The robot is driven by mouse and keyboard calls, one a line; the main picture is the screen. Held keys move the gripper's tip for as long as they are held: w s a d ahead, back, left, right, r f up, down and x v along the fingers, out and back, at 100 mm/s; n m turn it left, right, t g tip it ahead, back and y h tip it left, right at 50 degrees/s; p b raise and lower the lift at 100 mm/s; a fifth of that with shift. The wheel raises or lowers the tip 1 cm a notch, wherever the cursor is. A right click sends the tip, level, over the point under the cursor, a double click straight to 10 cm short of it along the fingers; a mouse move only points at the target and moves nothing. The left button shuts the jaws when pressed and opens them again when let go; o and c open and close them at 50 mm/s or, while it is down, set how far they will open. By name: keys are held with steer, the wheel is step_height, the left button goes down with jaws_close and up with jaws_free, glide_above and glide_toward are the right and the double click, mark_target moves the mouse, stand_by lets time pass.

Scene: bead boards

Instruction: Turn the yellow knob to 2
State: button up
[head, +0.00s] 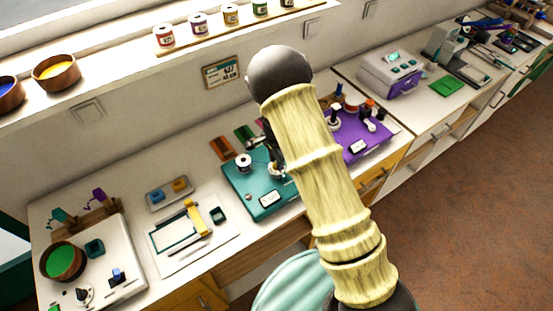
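I cannot make out a yellow knob in the head view, nor any scale with a 2. A teal board (242,193) stands on the counter in the middle, with a round pale part (243,161) and a white label (269,199). My pale yellow arm covers its right side. A purple board (378,146) lies to the right, with several small knobs or posts, partly behind my arm. A white board (125,259) at the lower left bears a dark knob (83,295) and a blue switch (117,276). My gripper is not identifiable; my arm may hide it.
A paper trimmer (193,217) and a grey tray (161,204) with blue and orange pieces lie left of the teal board. A bowl of green (64,260) sits at far left. A grey-purple machine (391,72) stands at the back right.

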step_height(320, 180, up, 17)
steer(key=b, duration=0.2)
steer(key=shift+r, duration=0.2)
stand_by(0.5)
steer(key=s+d+r+n+t, duration=0.1)
steer(key=s+d+n+t, duration=0.1)
steer(key=s+d+n, duration=0.9)
steer(key=s+d, duration=0.4)
steer(key=s, duration=0.4)
steer(key=shift+d+t, duration=0.3)
steer(key=shift+d, duration=0.05)
